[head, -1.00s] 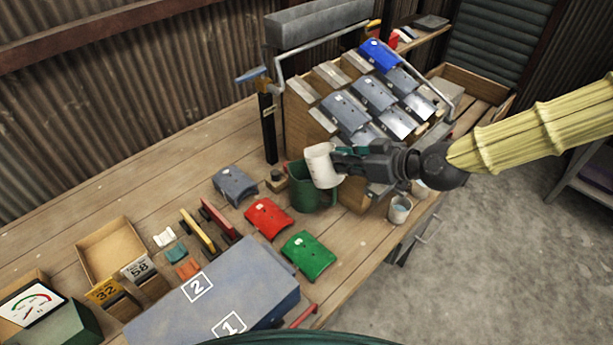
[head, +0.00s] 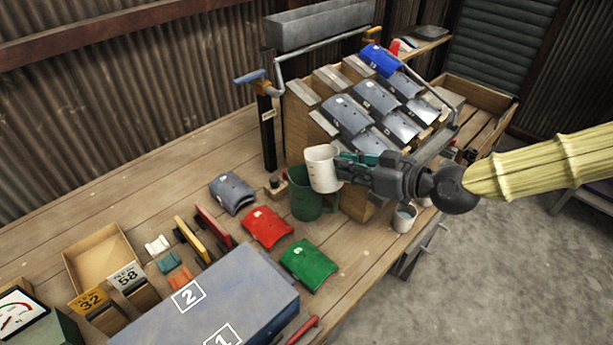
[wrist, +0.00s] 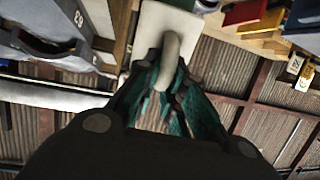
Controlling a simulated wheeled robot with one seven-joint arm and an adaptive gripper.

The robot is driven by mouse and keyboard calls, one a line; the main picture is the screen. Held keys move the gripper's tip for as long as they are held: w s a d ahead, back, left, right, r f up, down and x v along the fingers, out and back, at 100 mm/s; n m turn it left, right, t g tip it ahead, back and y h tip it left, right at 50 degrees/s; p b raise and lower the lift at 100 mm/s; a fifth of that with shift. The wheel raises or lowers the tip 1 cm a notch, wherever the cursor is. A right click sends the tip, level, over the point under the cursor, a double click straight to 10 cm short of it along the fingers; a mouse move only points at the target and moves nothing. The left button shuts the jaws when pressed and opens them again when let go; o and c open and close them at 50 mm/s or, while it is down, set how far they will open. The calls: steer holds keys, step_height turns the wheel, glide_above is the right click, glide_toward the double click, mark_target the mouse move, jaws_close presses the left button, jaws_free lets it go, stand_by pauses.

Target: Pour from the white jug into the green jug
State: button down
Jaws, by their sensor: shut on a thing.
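The white jug (head: 322,168) is held above the workbench, over the right part of the green jug's mouth, and looks close to upright. My gripper (head: 350,168) comes in from the right and is shut on the white jug. In the wrist view the jug's pale handle (wrist: 170,60) shows between my gripper's teal-padded fingers (wrist: 165,95). The green jug (head: 304,202) stands upright on the bench beneath. The white jug hides part of its rim. The contents of both jugs are hidden.
A small grey cup (head: 404,218) stands at the bench edge. Red (head: 267,227) and green (head: 309,263) panels lie in front. A blue-grey box (head: 205,310) fills the near bench.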

steer(key=shift+f+t+y+b, duration=0.45)
steer(key=shift+f+b, duration=0.4)
steer(key=shift+b, duration=1.1)
steer(key=f+t+y+b, duration=0.1)
steer(key=b, duration=0.5)
steer(key=shift+f+y, duration=0.25)
steer(key=shift+y, duration=0.1)
steer(key=shift+r, duration=0.25)
steer(key=shift+r+p, duration=0.6)
steer(key=shift+r, duration=0.8)
steer(key=shift+r, duration=0.1)
